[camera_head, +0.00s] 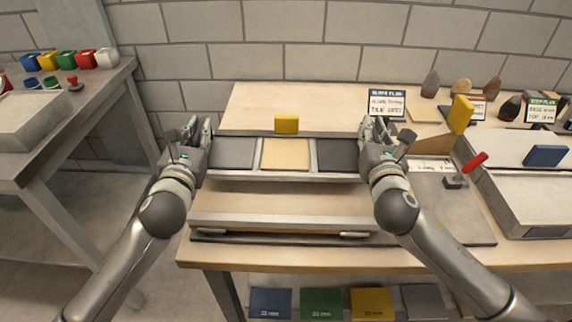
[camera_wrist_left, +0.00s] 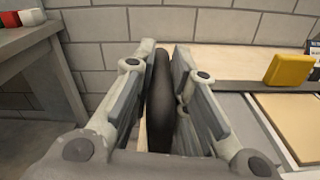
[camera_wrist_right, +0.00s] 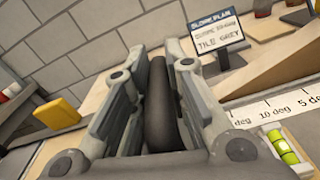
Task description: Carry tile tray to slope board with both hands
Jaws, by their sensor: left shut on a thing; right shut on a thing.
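The tile tray (camera_head: 285,176) spans between my two grippers in the head view. It has dark grey panels at left and right and a tan panel (camera_head: 286,154) in the middle. My left gripper (camera_head: 194,131) is shut on the tray's left handle, a dark upright bar (camera_wrist_left: 160,105) in the left wrist view. My right gripper (camera_head: 375,131) is shut on the right handle, a similar dark bar (camera_wrist_right: 160,108) in the right wrist view. The tray looks about level. Pale wooden boards show behind and below it; I cannot tell which is the slope board.
A yellow block (camera_head: 286,124) stands just behind the tray. A slope plan sign (camera_head: 387,103) reads "tile grey". A degree scale (camera_wrist_right: 275,113) and a level vial (camera_wrist_right: 283,145) lie right of my right gripper. A red-handled lever (camera_head: 475,161) and grey bin stand right; a side table is left.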

